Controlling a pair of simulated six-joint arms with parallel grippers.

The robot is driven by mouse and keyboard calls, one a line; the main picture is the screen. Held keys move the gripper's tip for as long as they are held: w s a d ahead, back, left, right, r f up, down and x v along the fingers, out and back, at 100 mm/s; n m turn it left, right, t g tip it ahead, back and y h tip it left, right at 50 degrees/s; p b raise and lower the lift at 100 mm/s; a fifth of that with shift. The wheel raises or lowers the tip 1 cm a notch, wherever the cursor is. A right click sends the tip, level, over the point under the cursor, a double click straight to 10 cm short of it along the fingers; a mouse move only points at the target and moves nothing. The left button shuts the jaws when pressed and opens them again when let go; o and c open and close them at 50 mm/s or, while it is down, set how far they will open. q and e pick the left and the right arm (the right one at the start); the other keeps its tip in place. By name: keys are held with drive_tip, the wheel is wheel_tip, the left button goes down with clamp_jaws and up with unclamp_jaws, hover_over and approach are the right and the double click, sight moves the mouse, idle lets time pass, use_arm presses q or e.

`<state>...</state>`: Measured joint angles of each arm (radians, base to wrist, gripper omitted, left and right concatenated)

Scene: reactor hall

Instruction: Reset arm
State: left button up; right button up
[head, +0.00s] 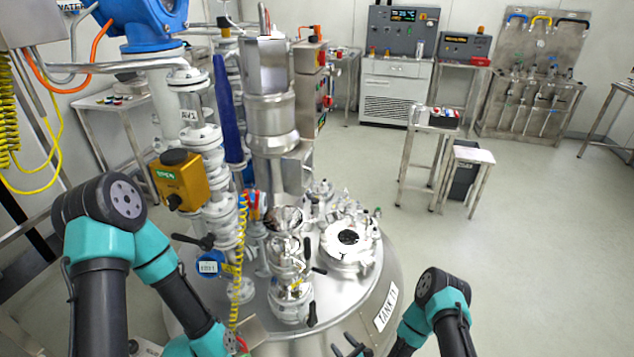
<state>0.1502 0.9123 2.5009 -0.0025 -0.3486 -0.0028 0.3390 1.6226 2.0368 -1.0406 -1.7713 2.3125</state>
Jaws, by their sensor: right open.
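My right gripper (350,346) shows at the bottom edge, in front of the steel tank (384,281) labelled "TANK". Its dark fingers are apart, with nothing seen between them, and the frame's lower edge cuts part of it off. My right arm is bent at the lower right. My left arm comes in from the left, with its elbow raised, and slopes down to the bottom edge beside the tank. My left gripper is not visible.
The tank's lid carries an open round port (348,238), valves and a tall steel column (270,115). A yellow valve box (181,181) and a coiled yellow hose (240,262) stand close to my left arm. A small table (432,128) stands behind. Floor at right is clear.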

drive_tip(key=s+d+r+n+g+h, duration=0.1)
drive_tip(key=d+r+n+g+h, duration=0.2)
drive_tip(key=n, duration=0.5)
drive_tip(key=s+d+r+n+g+h, duration=0.1)
drive_tip(key=d+n+g+h, duration=0.1)
drive_tip(key=d+n+g, duration=0.45)
drive_tip(key=s+d+r+n+g+h, duration=0.3)
drive_tip(key=s+r+n+g, duration=0.2)
drive_tip(key=s+r+n, duration=0.3)
drive_tip(key=s+n, duration=0.3)
drive_tip(key=s, duration=0.1)
drive_tip(key=shift+r, duration=0.2)
